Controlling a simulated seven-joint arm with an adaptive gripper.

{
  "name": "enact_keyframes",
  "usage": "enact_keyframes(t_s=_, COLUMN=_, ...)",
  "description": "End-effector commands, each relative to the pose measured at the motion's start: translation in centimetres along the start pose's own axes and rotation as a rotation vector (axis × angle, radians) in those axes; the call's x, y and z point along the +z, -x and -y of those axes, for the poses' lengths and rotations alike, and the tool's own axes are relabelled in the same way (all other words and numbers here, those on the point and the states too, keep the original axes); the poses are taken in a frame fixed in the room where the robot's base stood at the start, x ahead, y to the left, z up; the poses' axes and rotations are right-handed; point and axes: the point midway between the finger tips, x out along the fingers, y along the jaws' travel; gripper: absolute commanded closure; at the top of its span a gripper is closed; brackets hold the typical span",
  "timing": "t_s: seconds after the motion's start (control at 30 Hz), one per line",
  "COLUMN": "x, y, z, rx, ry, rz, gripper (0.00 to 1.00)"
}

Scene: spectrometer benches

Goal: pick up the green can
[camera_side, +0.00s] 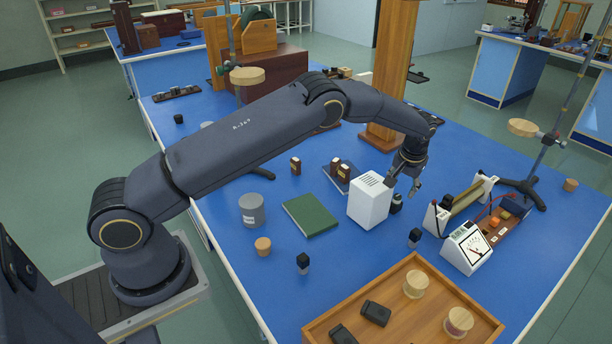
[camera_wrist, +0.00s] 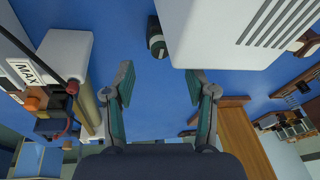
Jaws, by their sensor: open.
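No can that is plainly green shows in the side view. A small dark cylinder (camera_side: 396,203) stands beside the white box and is partly hidden by it. In the wrist view this dark, slightly greenish cylinder (camera_wrist: 156,38) lies ahead of the fingers, close to the box. I cannot tell if it is the can. My gripper (camera_side: 403,186) is just above and behind the white box, near the cylinder. In the wrist view my gripper (camera_wrist: 160,84) is open, with only blue table between its fingers. A grey can (camera_side: 252,210) stands left of the green book (camera_side: 310,215).
The white box (camera_side: 370,202) stands close to my gripper, also large in the wrist view (camera_wrist: 222,32). A meter (camera_side: 467,247) and a red-wired apparatus stand to the right. A wooden post (camera_side: 390,75) rises behind. A wooden tray (camera_side: 440,277) lies in front.

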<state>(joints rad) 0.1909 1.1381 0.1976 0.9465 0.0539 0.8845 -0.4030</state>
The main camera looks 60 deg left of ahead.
Motion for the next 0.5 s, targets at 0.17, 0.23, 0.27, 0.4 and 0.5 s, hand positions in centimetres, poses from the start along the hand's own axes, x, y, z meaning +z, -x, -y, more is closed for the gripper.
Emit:
enact_keyframes(t_s=0.17, x=0.1, y=-2.9, z=0.1, rx=-0.002, ry=0.001, rz=0.003, gripper=0.44)
enact_keyframes(t_s=0.23, x=0.0, y=-3.9, z=0.0, rx=-0.001, ry=0.001, rz=0.003, gripper=0.44)
enact_keyframes(t_s=0.27, x=0.0, y=-4.2, z=0.0, rx=-0.001, ry=0.001, rz=0.002, gripper=0.44)
enact_keyframes(t_s=0.4, x=0.0, y=-4.9, z=0.0, rx=0.0, ry=0.001, rz=0.001, gripper=0.44)
enact_keyframes(t_s=0.5, x=0.0, y=-4.9, z=0.0, rx=0.0, ry=0.001, rz=0.001, gripper=0.44)
